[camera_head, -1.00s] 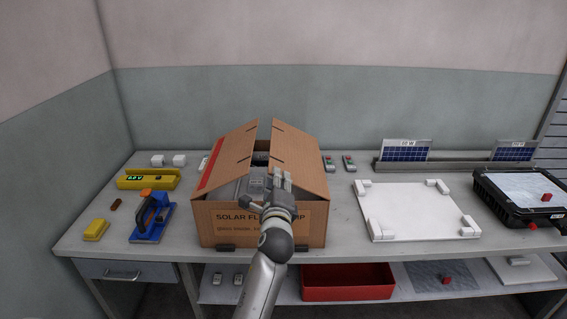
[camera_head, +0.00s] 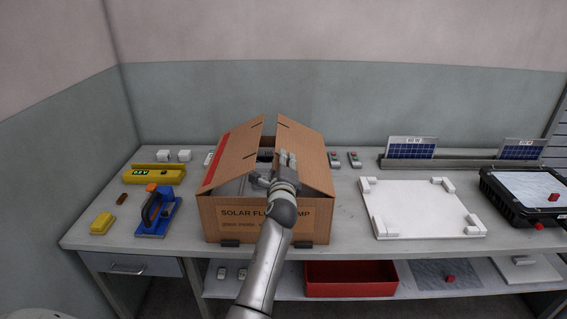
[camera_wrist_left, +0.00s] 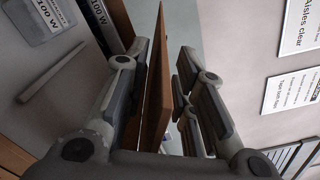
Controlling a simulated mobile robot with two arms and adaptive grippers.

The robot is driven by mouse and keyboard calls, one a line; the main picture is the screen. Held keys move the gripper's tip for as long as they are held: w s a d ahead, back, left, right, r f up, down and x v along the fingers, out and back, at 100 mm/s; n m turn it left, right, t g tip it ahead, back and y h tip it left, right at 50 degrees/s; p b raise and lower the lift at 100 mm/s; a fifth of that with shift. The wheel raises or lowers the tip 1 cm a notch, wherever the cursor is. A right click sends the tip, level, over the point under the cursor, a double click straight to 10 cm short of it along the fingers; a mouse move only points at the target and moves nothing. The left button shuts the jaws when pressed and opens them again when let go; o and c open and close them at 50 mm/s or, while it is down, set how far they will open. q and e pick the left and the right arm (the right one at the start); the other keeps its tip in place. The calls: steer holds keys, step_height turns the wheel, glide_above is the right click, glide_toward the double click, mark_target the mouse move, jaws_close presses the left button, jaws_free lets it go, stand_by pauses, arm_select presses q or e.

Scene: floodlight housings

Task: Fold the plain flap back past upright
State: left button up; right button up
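A cardboard box (camera_head: 248,226) labelled as a solar flood lamp stands on the bench. Its plain right flap (camera_head: 304,150) leans inward over the opening. The left flap (camera_head: 236,152), with a red stripe along its outer side, also leans inward, and a gap is left between them. My left gripper (camera_head: 286,158) is over the box front at the plain flap. In the left wrist view its fingers (camera_wrist_left: 160,85) are apart, with a brown cardboard flap (camera_wrist_left: 154,95) edge-on between them; a gap shows on the right side. My right gripper is out of view.
A blue-and-orange tool (camera_head: 156,214) and a yellow device (camera_head: 156,177) lie left of the box. A white board with corner blocks (camera_head: 420,210) lies to the right, then a black case (camera_head: 520,200). A red bin (camera_head: 350,279) is on the lower shelf.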

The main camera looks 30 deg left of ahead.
arm_select(q)
jaws_close()
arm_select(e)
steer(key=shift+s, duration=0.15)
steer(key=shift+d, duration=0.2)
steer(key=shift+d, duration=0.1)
